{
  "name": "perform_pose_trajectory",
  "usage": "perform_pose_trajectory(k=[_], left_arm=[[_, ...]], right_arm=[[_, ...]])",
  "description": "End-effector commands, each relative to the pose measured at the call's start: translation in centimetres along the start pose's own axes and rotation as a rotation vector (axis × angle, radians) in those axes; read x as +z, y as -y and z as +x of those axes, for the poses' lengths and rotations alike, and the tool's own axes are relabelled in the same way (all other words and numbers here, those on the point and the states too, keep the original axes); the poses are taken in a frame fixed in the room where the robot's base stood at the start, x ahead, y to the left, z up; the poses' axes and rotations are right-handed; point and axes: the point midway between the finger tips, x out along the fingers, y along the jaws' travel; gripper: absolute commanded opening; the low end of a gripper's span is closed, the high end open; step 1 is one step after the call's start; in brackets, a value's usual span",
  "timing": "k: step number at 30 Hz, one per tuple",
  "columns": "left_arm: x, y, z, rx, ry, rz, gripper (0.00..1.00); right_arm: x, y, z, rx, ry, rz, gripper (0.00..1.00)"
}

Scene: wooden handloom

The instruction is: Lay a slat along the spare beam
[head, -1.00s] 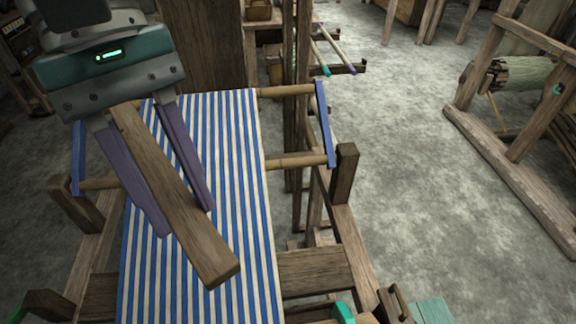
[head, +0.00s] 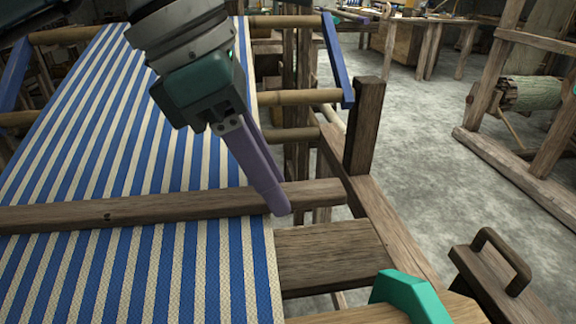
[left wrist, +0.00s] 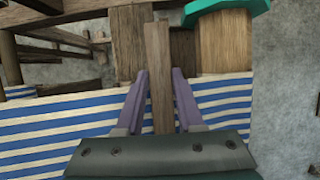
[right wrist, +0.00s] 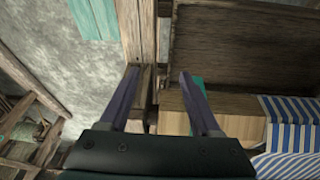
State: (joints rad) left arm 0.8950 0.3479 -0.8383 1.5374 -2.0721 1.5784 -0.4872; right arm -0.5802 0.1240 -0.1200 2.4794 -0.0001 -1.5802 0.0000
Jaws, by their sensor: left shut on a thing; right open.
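A long brown wooden slat (head: 150,208) lies level across the blue-and-white striped cloth (head: 130,150), crosswise to its stripes. Its right end reaches past the cloth's edge toward the loom's side post. My left gripper (head: 281,208), with purple fingers, is shut on the slat close to that end. In the left wrist view the slat (left wrist: 158,50) stands between the fingers (left wrist: 161,76). Whether it rests on the cloth or hovers just above is unclear. I cannot tell which timber is the spare beam. My right gripper (right wrist: 158,80) is open and empty in the right wrist view.
A dark upright post (head: 365,125) rises right of the slat's end. A broad plank (head: 330,258) sits nearer me. A teal-capped piece (head: 408,294) and a dark block with a handle (head: 500,275) are at lower right. A roller stand (head: 535,93) is beyond clear floor.

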Motion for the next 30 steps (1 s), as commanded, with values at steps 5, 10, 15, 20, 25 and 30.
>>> perform_pose_trajectory(k=[5,10,15,20,25,30], left_arm=[[0.0,0.5,0.3,0.003,0.0,-0.01,0.0],[-0.2,1.7,0.7,0.002,0.0,-0.008,0.0],[-0.4,3.1,1.2,0.001,0.0,-0.008,0.0],[-0.6,4.5,1.7,0.001,-0.001,-0.007,0.0],[-0.8,5.9,2.2,0.001,-0.001,-0.008,0.0],[-1.0,7.3,2.8,0.001,-0.001,-0.008,0.0]], right_arm=[[0.0,0.0,-0.1,0.0,-0.001,0.0,0.64],[-0.2,0.0,-0.6,-0.002,-0.001,0.002,0.64],[-0.4,0.1,-1.1,-0.003,-0.002,0.004,0.64],[-0.5,0.1,-1.4,-0.004,-0.002,0.005,0.64],[-0.6,0.1,-1.7,-0.004,-0.002,0.005,0.64],[-0.7,0.1,-2.0,-0.004,-0.002,0.005,0.64]])
